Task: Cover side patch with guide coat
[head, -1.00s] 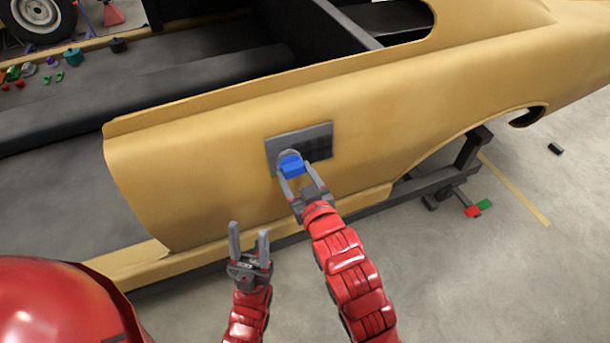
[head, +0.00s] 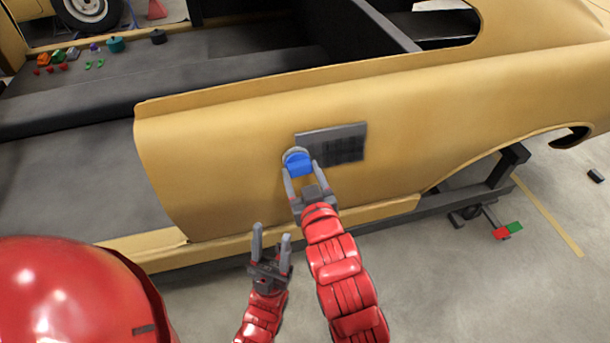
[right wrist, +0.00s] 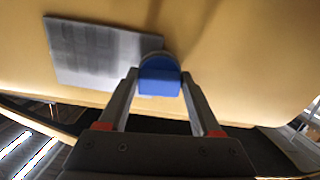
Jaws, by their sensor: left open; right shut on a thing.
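The side patch is a grey rectangle (head: 341,146) on the yellow car body's side. In the right wrist view the patch (right wrist: 92,52) shows streaky darker bands. My right gripper (head: 300,176) is shut on a blue applicator with a grey round pad (head: 298,163). The applicator (right wrist: 159,80) is at the patch's left edge in the head view; whether the pad touches the surface I cannot tell. My left gripper (head: 271,241) is open and empty, low in front of the body.
The yellow car body (head: 230,150) fills the middle. A dark stand (head: 495,185) is below right. The floor at right is mostly clear.

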